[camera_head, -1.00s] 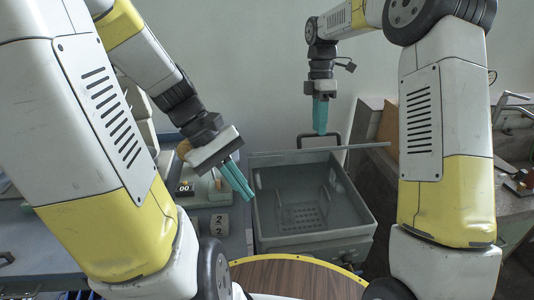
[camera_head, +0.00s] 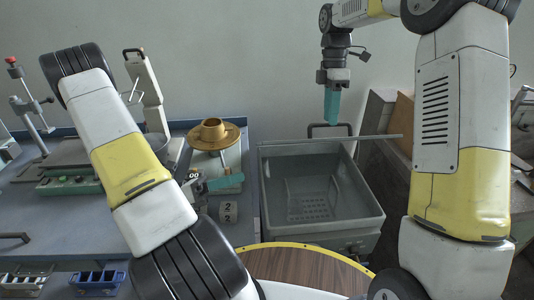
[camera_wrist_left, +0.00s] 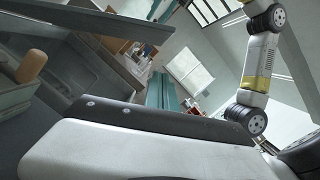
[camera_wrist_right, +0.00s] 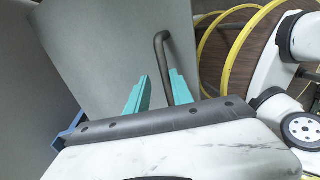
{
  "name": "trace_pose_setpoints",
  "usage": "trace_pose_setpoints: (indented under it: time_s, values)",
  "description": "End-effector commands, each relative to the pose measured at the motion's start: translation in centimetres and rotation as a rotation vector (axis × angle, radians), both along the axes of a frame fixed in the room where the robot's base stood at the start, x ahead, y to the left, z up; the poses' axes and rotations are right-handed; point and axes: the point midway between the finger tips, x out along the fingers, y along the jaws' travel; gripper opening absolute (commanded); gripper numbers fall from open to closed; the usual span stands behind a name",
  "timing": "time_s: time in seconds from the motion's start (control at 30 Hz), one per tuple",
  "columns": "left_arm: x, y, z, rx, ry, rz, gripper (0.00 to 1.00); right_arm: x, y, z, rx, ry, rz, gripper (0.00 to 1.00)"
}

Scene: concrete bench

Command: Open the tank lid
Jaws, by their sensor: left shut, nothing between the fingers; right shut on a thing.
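The grey tank (camera_head: 375,217) stands right of the bench with its top uncovered and its holed floor visible. Its lid (camera_head: 385,137) shows edge-on as a thin bar along the tank's back; in the right wrist view it is a broad grey panel (camera_wrist_right: 110,50). My right gripper (camera_head: 331,122) is at the dark lid handle (camera_head: 313,130). The right wrist view shows the handle (camera_wrist_right: 160,45) between my teal fingers (camera_wrist_right: 160,95). My left gripper (camera_head: 238,181) is empty over the bench, left of the tank, partly behind my arm; its fingers (camera_wrist_left: 162,92) are together in the left wrist view.
A brass-coloured funnel piece (camera_head: 214,137), numbered weights (camera_head: 228,212) and a blue rack (camera_head: 98,283) are on the left bench (camera_head: 60,222). A round wooden top with a yellow rim (camera_head: 300,264) is in front of the tank. Another counter (camera_head: 523,205) is at right.

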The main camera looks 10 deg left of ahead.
Motion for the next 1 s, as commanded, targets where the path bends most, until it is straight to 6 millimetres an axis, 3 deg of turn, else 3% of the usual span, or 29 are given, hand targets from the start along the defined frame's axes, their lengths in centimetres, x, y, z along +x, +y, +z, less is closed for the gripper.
trace_pose_setpoints:
  time_s: [0.03,0.27,0.67,0.8,1.0]
  values:
    - [0.1,0.2,-0.2,-0.017,0.01,0.015,0.0,0.9,0.1,-0.5,0.007,-0.025,-0.002,0.0]
    - [1.0,-1.4,0.1,-0.03,0.017,0.024,0.0,0.9,0.1,-0.5,0.007,-0.025,-0.002,0.0]
    - [4.5,-8.8,1.7,-0.028,0.016,0.021,0.0,0.9,0.1,-0.5,0.007,-0.025,-0.002,0.0]
    - [5.7,-8.0,3.7,-0.023,0.011,0.026,0.0,0.9,0.1,-0.5,0.007,-0.025,-0.002,0.0]
    - [6.5,-7.7,4.8,-0.026,0.016,0.026,0.0,0.9,0.1,-0.5,0.007,-0.025,-0.002,0.0]
